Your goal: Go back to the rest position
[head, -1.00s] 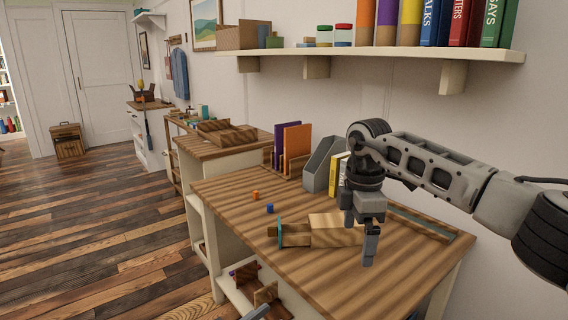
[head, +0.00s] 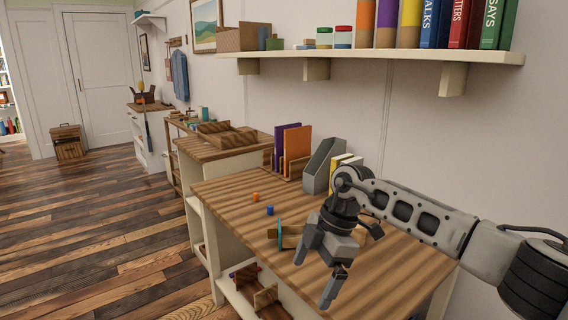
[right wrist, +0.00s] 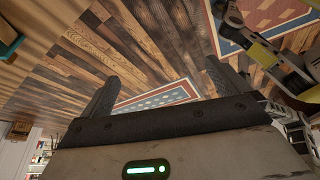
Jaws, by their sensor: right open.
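My right gripper (head: 316,272) hangs tilted in front of the desk's near edge in the head view. Its two fingers are spread and point down toward the front. Nothing is between them. In the right wrist view, the two dark fingers (right wrist: 160,84) stand apart with only the plank floor and a patterned rug behind them. My left gripper is not in view.
The wooden desk (head: 228,194) holds an orange cube (head: 255,197), a blue cube (head: 270,210), a grey file holder (head: 321,166) and upright books. A wooden piece behind my gripper is mostly hidden. A wall shelf (head: 400,56) runs above. Open floor lies left.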

